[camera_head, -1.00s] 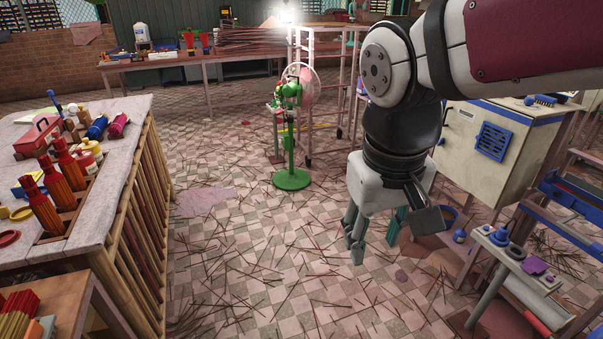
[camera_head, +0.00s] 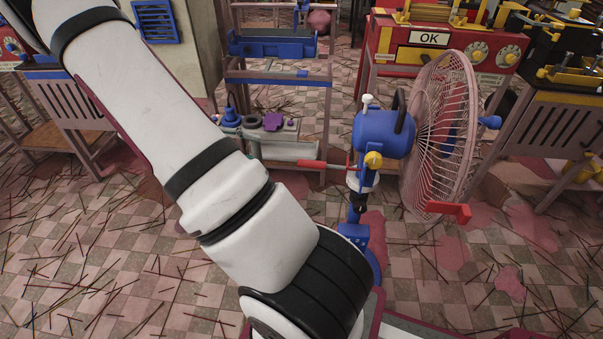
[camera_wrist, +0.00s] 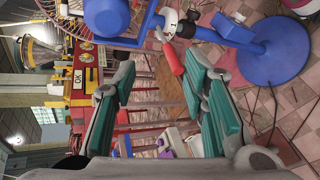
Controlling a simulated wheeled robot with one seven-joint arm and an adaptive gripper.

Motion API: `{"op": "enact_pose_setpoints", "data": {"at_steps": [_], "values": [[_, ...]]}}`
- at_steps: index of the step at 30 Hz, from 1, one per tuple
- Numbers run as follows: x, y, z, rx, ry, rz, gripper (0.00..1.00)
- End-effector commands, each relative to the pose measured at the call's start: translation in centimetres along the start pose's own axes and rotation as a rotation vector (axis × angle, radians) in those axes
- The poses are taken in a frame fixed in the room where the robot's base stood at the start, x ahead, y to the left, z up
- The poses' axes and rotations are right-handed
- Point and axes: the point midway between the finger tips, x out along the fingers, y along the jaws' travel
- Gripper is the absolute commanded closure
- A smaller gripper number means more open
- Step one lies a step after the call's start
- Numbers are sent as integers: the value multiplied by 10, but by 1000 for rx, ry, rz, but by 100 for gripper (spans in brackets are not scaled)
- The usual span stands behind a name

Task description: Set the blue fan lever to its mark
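The blue fan (camera_head: 385,135) stands on the floor right of centre in the head view, its pink cage facing right. A lever with a red grip (camera_head: 312,165) sticks out to the left below its motor. In the wrist view, the blue fan's base (camera_wrist: 280,50) is at the upper right, and the red grip (camera_wrist: 173,60) shows between the fingertips, apparently beyond them. My gripper (camera_wrist: 158,72) is open and empty, its teal-padded fingers spread wide. My gripper is out of sight in the head view.
A rack (camera_head: 278,80) with small blue and purple parts stands behind the fan. A red machine labelled OK (camera_head: 430,38) is at the back right, with a yellow-topped bench (camera_head: 570,90) at the right. The floor left of my arm is open, strewn with sticks.

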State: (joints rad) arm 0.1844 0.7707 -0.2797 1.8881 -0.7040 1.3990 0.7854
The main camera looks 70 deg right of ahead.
Motion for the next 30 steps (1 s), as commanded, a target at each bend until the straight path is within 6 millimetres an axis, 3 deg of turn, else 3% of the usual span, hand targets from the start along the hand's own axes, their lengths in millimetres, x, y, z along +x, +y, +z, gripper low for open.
{"op": "enact_pose_setpoints", "data": {"at_steps": [1,3,11,20,30], "values": [[18,-22,-16,11,-18,60,60],[34,-36,-31,32,-32,136,60],[71,-67,-62,76,-43,304,60],[98,-61,-64,82,-45,326,60],[161,-42,-60,81,-45,322,60]]}}
